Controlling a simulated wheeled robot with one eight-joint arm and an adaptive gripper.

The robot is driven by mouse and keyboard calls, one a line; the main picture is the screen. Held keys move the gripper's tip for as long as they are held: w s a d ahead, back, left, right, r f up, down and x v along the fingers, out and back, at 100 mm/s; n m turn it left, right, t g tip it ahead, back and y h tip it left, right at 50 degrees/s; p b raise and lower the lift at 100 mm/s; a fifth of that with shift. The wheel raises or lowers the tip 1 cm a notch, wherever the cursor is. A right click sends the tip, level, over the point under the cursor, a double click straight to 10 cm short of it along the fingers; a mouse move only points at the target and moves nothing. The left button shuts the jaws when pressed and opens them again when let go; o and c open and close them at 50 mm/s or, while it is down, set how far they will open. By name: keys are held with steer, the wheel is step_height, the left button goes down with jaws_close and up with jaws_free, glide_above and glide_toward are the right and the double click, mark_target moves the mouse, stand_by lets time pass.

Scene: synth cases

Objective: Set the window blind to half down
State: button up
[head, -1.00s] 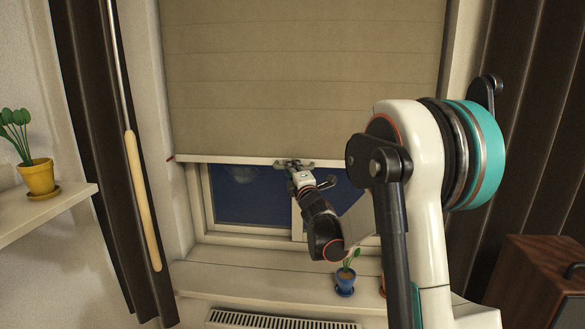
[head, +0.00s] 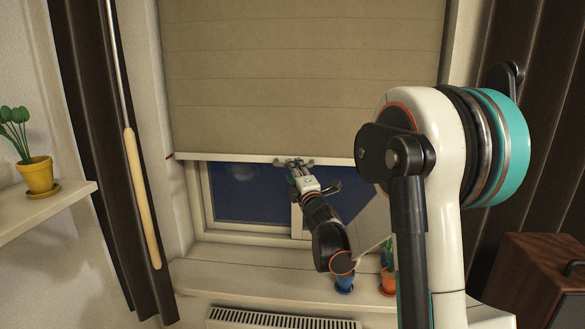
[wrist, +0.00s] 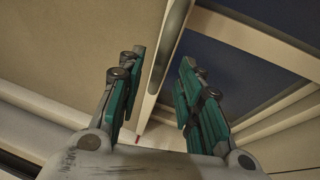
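The window blind (head: 305,80) is a tan fabric shade hanging over the upper part of the window, with a pale bottom rail (head: 225,157). Dark glass (head: 245,195) shows below the rail. My gripper (head: 293,164) is at the rail, near the middle of its width. In the wrist view my gripper (wrist: 163,60) is open, with its teal-padded fingers apart. The pale rail (wrist: 160,75) runs between the fingers, closer to the left one, and a gap shows on the right side. Whether a finger touches the rail cannot be told.
A sill with a blue pot (head: 344,283) and an orange pot (head: 387,283) lies below the window, above a radiator (head: 270,320). A yellow pot (head: 38,176) stands on a left shelf. Dark curtains (head: 95,120) flank the window. A wooden box (head: 535,280) is at right.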

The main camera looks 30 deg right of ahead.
steer(key=v, duration=0.8)
